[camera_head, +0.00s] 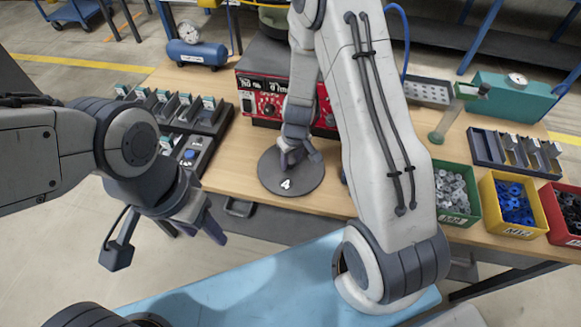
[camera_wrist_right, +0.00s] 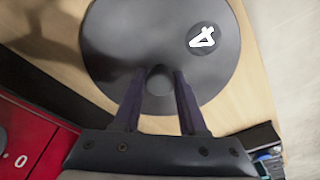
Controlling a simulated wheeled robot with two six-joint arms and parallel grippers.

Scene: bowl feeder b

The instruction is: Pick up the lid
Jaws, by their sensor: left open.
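The lid (camera_head: 292,179) is a dark round disc with a white 4 on it. It lies flat on the wooden table, in front of the red control box. In the right wrist view the lid (camera_wrist_right: 120,40) fills the upper middle, with a short round knob (camera_wrist_right: 160,80) near its centre. My right gripper (camera_head: 290,158) is at the lid from above. Its two fingers (camera_wrist_right: 160,95) stand on either side of the knob; I cannot tell whether they press on it. My left gripper (camera_head: 165,232) is open and empty, in front of the table, away from the lid.
The red control box (camera_head: 270,100) stands behind the lid. Dark sorting trays (camera_head: 205,125) lie to the left. Green (camera_head: 455,215), yellow (camera_head: 515,232) and red bins (camera_head: 550,235) of parts stand at the right. Bare table surrounds much of the lid.

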